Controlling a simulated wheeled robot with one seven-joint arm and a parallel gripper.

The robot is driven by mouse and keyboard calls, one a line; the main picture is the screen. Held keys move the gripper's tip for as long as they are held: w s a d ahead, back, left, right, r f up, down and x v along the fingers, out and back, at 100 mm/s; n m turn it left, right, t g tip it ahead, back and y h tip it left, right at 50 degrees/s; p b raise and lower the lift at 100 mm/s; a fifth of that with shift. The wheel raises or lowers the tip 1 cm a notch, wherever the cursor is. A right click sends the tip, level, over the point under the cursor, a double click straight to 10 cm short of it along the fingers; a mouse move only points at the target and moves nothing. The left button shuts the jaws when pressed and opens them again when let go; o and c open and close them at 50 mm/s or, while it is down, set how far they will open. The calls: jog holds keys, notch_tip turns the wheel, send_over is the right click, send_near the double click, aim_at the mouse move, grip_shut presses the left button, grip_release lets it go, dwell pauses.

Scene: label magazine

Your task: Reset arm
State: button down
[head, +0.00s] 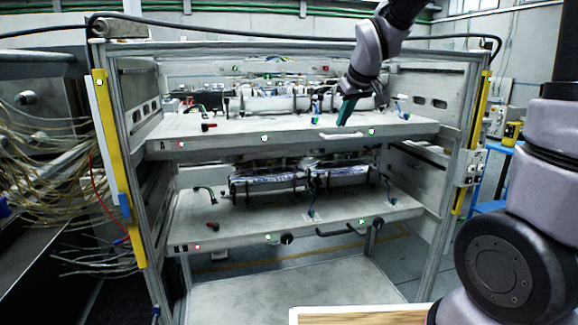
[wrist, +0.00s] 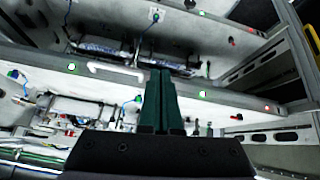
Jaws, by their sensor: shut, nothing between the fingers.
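My gripper (head: 346,108) is in front of the upper shelf of the rack in the head view, pointing down, near the shelf's right half. In the wrist view its two dark green fingers (wrist: 161,92) lie side by side with no object between them; it is shut and empty. My arm comes in from the top right of the head view. The wrist view looks at the rack upside down, with the upper shelf's white handle (wrist: 116,70) beside the fingers. I cannot tell whether the fingertips touch the shelf.
The upper shelf (head: 220,143) and lower shelf (head: 235,237) carry metal assemblies and cables. A yellow-edged post (head: 118,170) stands on each side of the rack. Loose cables (head: 60,160) hang at left. A wooden board (head: 360,316) lies at the bottom front.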

jog(key=s+d+r+m, duration=0.3)
jog(key=s+d+m, duration=0.1)
jog(key=s, duration=0.7)
jog(key=s+d+r+m, duration=0.3)
jog(key=s+d+m, duration=0.2)
jog(key=s, duration=0.6)
jog(key=shift+s+d, duration=0.2)
jog(key=shift+d, duration=0.5)
jog(key=shift+w+r, duration=0.1)
jog(key=shift+r, duration=0.05)
